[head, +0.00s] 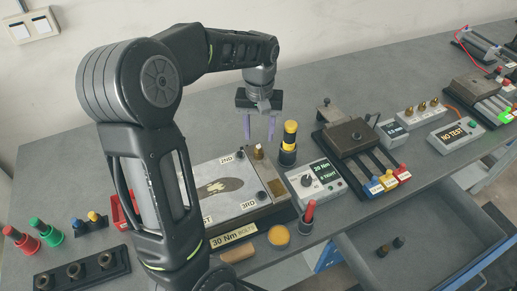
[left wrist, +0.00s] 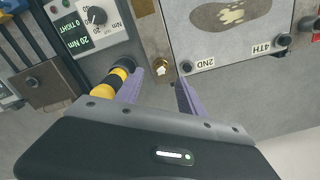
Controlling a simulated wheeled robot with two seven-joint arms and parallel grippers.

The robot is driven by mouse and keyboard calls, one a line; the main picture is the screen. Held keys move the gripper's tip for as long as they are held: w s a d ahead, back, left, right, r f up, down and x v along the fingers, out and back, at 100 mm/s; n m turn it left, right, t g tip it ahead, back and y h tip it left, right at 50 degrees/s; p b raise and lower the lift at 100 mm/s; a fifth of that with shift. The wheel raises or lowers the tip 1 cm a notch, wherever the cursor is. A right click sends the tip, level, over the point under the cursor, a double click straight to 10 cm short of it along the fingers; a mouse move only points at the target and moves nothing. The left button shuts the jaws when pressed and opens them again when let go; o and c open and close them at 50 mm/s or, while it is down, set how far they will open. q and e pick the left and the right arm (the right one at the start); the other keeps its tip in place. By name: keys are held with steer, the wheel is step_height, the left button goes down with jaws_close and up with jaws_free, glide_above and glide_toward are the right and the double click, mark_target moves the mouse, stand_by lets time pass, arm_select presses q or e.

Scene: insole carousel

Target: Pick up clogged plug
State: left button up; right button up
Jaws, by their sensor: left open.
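A small brass plug (head: 258,152) stands at the far right corner of the metal insole plate (head: 205,211), near the 2ND label. In the left wrist view a brass fitting (left wrist: 161,68) with a pale top shows just ahead of the fingertips. I cannot tell for certain that it is the clogged plug. My left gripper (head: 259,136) points down above the brass plug, its two purple fingers apart. In the left wrist view the open fingers (left wrist: 160,80) have nothing between them. My right gripper is not in view.
A black and yellow cylinder (head: 289,144) stands close to the right of the left gripper; it shows beside a finger in the wrist view (left wrist: 108,83). A grey dial box (head: 330,187) is nearby. An open drawer (head: 420,235) holds small dark pieces.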

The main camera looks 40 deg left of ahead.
mark_target(259, 147)
arm_select(q)
steer(key=shift+f, duration=0.35)
step_height(259, 147, down, 4)
steer(key=shift+s+a+r+p, duration=0.1)
steer(key=shift+r+p, duration=0.1)
steer(key=shift+p, duration=0.7)
steer(key=shift+f, duration=0.45)
steer(key=shift+c, duration=0.6)
jaws_close()
